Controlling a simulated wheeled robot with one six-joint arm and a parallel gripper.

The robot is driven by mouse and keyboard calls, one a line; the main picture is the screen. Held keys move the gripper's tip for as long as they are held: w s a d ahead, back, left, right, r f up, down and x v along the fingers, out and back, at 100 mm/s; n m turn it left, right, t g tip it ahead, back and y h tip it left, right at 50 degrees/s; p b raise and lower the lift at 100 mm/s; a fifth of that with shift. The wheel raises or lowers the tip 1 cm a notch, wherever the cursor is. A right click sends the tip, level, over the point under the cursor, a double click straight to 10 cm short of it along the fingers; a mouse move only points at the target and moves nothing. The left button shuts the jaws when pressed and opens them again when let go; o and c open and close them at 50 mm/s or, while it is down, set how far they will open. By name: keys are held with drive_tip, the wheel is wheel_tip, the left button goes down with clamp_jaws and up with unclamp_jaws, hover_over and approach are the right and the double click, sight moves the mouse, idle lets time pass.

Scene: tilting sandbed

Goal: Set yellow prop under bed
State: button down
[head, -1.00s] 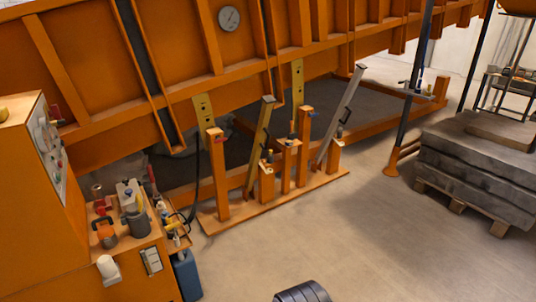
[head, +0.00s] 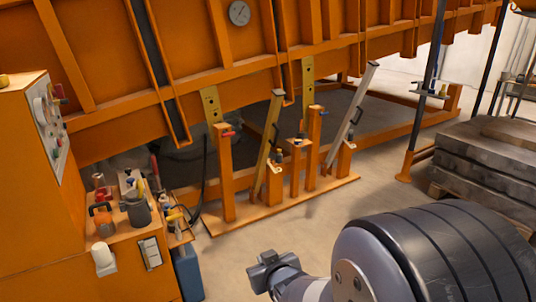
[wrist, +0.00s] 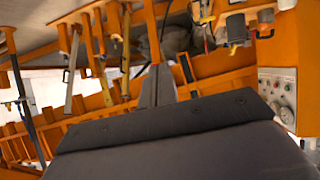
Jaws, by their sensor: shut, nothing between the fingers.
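The yellow prop (head: 268,140) leans, tilted, in the orange rack (head: 283,212) below the raised orange bed (head: 240,70) in the head view. A silver prop (head: 350,118) leans to its right in the same rack. My gripper (head: 262,274) is in the lower middle of the head view, in front of the rack and clear of both props. It is shut and empty. In the wrist view my shut gripper (wrist: 155,87) points toward the rack, which appears upside down. Which yellow bar there is the prop is hard to tell.
An orange cabinet (head: 30,190) with a control panel stands at the left, beside a bench with tools and cups (head: 120,215). A blue can (head: 187,272) stands near the bench. Stacked grey slabs (head: 490,155) fill the right. Pale floor between is clear.

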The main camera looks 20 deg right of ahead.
drive_tip(key=w+a+f+n+t+y+b, duration=0.1)
drive_tip(key=w+f+t+y+b, duration=0.4)
drive_tip(key=b, duration=0.8)
wheel_tip(320, 180, down, 5)
drive_tip(key=n+t+y, duration=0.1)
drive_tip(key=t+y, duration=0.1)
drive_tip(key=t, duration=0.2)
drive_tip(key=shift+w+a+r+n, duration=0.15)
drive_tip(key=shift+w+a+n, duration=0.05)
drive_tip(key=shift+a+n, duration=0.1)
drive_tip(key=shift+w, duration=0.1)
